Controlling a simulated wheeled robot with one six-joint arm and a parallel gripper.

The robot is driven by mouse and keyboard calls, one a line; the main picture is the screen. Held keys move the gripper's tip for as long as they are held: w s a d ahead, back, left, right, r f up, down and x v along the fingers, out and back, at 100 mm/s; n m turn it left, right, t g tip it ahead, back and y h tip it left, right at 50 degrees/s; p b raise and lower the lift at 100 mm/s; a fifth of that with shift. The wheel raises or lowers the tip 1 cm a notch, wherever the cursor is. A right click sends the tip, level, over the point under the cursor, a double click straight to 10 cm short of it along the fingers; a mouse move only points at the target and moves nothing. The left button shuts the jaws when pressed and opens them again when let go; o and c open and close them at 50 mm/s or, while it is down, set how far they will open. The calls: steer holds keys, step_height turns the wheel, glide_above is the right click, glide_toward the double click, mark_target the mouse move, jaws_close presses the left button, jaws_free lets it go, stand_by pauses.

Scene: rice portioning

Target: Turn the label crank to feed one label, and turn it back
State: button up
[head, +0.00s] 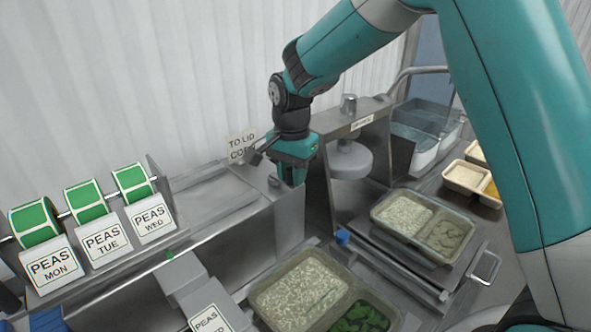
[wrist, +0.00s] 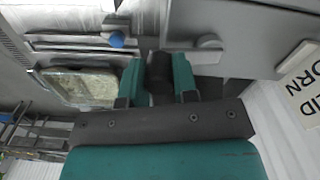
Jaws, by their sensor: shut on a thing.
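My gripper (head: 292,178) points down over the right end of the label machine's long metal housing (head: 225,225). In the wrist view, its two teal fingers (wrist: 159,80) are shut on a dark round knob (wrist: 158,66), which I take as the crank's handle. The head view hides this knob behind the gripper, and the crank's angle cannot be read. Green label rolls (head: 86,203) hang on a rod at the left, behind plates reading PEAS MON, TUE and WED. A PEAS WED label (head: 207,319) shows at the front on a grey block.
A two-part tray of rice and greens (head: 259,299) stands in front of the housing. Another filled tray (head: 378,214) sits on the metal press (head: 400,270) at the right.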

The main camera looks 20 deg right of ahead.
mark_target(290, 171)
steer(key=shift+s+a+r+m, duration=0.1)
steer(key=shift+a+m, duration=0.2)
steer(key=shift+m, duration=0.4)
steer(key=o, duration=0.9)
step_height(290, 171, up, 17)
steer(key=b, duration=0.2)
steer(key=shift+r+b, duration=0.15)
steer(key=shift+b, duration=0.15)
